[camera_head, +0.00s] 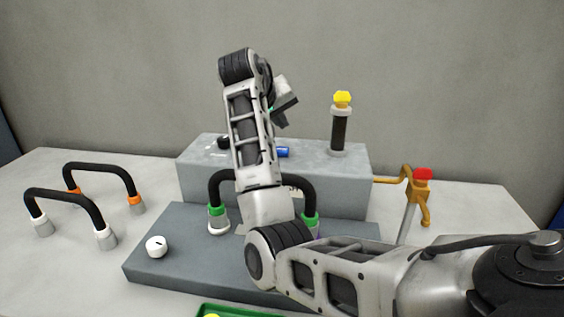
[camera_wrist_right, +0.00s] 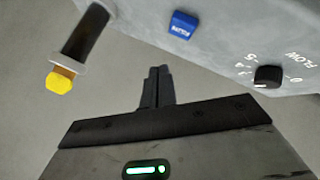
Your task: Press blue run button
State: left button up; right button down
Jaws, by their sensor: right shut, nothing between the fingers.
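The blue button (camera_head: 284,152) sits on top of the raised grey block, just right of my right forearm in the head view. In the right wrist view the blue button (camera_wrist_right: 182,25) shows at the top, with small white lettering too small to read. My right gripper (camera_head: 288,101) is above the block, higher in the picture than the button. In the right wrist view my right gripper's fingers (camera_wrist_right: 157,72) are together and empty, apart from the button. My left gripper is not in view.
A black flow knob (camera_wrist_right: 268,76) is on the same block. A yellow-topped black post (camera_head: 339,130) stands at its right end. A red-capped orange lever (camera_head: 421,175) is further right. A green-footed black handle (camera_head: 309,188) stands in front, partly hidden by my arm.

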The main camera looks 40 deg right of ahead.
aim_at(280, 151)
jog(key=shift+f+b, duration=0.35)
jog(key=shift+f, duration=1.45)
dwell(0.5)
jog(key=shift+f, duration=0.1)
jog(key=shift+f, duration=0.35)
